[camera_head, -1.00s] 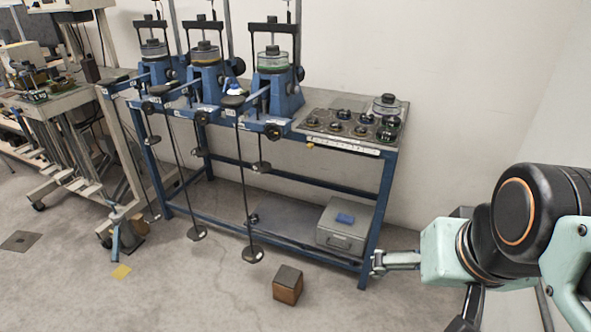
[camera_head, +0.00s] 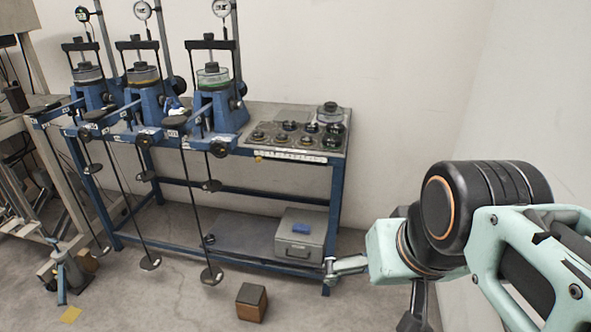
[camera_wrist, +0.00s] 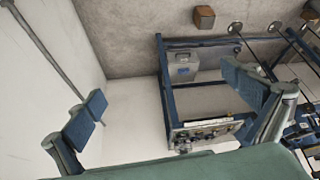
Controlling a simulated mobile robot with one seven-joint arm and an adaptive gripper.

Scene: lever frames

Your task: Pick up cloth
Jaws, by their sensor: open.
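A small blue folded-looking piece (camera_head: 301,228) lies on top of a grey metal box on the bench's lower shelf; it may be the cloth. A crumpled white and blue item (camera_head: 174,106) lies on the bench top between two blue devices; I cannot tell whether it is cloth. My gripper (camera_head: 332,271) is near the bench's right front leg in the head view, to the right of the box. In the wrist view my gripper (camera_wrist: 168,103) has its fingers wide apart with nothing between them.
The blue-framed bench (camera_head: 240,184) carries several blue devices with hanging rods. The grey box (camera_head: 299,250) also shows in the wrist view (camera_wrist: 184,66). A brown block (camera_head: 252,301) sits on the floor in front. A wall stands close on the right.

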